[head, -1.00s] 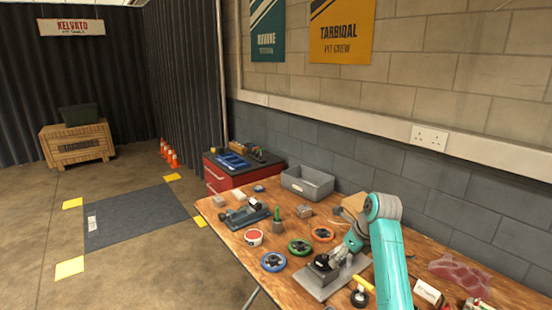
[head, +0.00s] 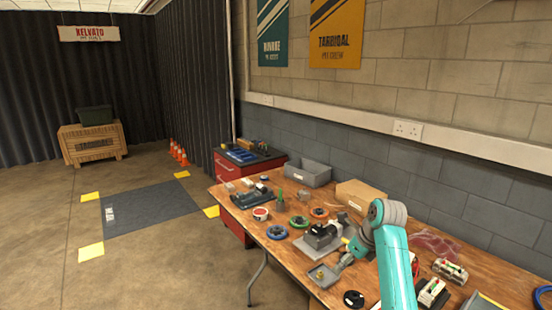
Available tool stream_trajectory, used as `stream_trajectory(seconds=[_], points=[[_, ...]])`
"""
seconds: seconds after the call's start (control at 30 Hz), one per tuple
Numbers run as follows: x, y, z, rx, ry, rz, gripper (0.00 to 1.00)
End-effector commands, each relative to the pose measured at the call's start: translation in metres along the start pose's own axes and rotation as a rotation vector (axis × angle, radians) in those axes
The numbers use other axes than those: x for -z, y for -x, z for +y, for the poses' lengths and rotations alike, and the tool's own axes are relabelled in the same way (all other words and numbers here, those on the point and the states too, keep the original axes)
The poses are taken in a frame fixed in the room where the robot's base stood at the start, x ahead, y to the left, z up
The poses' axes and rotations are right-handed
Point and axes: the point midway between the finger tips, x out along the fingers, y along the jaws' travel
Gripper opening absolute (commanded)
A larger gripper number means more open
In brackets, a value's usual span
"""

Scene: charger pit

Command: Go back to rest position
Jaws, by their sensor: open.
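My gripper (head: 342,265) is at the end of the teal arm, over the front part of the wooden workbench (head: 262,228). It is small and partly hidden by my own wrist. It is open, and I see nothing held in it. A dark block on a grey plate (head: 304,248) stands just left of and behind it. A small square tray (head: 321,275) lies close to the gripper; I cannot tell whether they touch.
Blue (head: 277,232), green (head: 299,222) and orange (head: 319,212) wheels lie on the bench. A grey bin (head: 308,174) and a cardboard box (head: 360,194) stand behind. A red cabinet (head: 230,174) stands beyond. Floor at left around the dark mat (head: 150,208) is clear.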

Motion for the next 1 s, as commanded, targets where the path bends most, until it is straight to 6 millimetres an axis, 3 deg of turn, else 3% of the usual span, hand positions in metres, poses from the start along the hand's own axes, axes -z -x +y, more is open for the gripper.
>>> stream_trajectory(seconds=[0.57, 0.77, 1.0], points=[[0.042, -0.066, 0.020, 0.058, 0.163, -0.042, 0.94], [0.076, -0.107, 0.038, 0.109, 0.284, -0.064, 0.94], [0.137, -0.160, 0.076, 0.211, 0.509, -0.088, 0.94]])
